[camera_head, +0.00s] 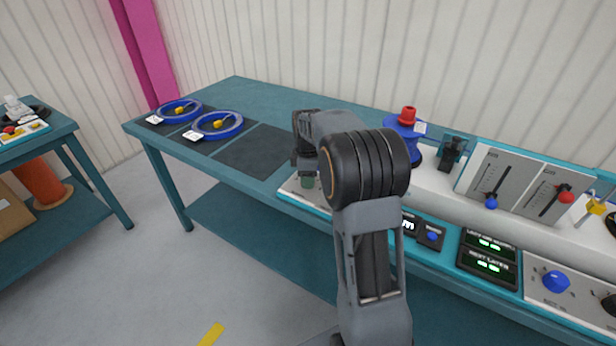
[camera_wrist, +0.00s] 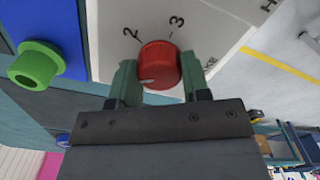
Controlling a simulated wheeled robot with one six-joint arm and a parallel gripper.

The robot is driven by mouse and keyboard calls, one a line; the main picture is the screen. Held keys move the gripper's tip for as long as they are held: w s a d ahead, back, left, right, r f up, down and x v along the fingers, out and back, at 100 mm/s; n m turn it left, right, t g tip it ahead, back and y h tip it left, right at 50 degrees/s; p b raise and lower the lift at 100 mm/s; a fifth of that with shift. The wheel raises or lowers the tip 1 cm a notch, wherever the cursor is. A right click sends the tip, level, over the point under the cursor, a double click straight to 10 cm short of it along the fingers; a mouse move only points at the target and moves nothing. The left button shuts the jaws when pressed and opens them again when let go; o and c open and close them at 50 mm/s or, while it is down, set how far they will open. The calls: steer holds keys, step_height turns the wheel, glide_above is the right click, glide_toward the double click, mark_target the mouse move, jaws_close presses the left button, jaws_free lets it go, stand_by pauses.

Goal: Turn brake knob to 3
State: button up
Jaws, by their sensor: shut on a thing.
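The red brake knob (camera_wrist: 158,62) sits on a pale panel (camera_wrist: 215,25) in the wrist view. The figures 2 and 3 are printed beside it, and a short pale mark shows on its near left side. Which figure the knob points to I cannot tell for sure. My gripper (camera_wrist: 160,80) has one green finger on each side of the knob and is shut on it. In the head view my arm hides the knob, and only a bit of my gripper (camera_head: 308,182) shows over the panel's left end.
A green knob on a blue block (camera_wrist: 70,35) stands close by in the wrist view. Two sliders, blue (camera_head: 491,203) and red (camera_head: 566,195), a blue knob (camera_head: 556,282) and a red-topped blue reel (camera_head: 405,140) lie to the right. Blue rings (camera_head: 238,126) lie on the bench's left.

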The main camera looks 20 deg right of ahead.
steer(key=c, duration=0.3)
steer(key=shift+r+m+p, duration=0.1)
steer(key=shift+m+p, duration=0.6)
steer(key=shift+m, duration=0.3)
steer(key=m+p, duration=0.1)
steer(key=m, duration=0.2)
steer(key=shift+m+p, duration=0.3)
steer(key=shift+m, duration=0.1)
steer(key=m+p, duration=0.2)
steer(key=m, duration=0.4)
steer(key=m+p, duration=0.1)
steer(key=m, duration=0.5)
steer(key=shift+m, duration=0.3)
steer(key=m+p, duration=0.1)
steer(key=m, duration=0.4)
steer(key=shift+m, duration=0.4)
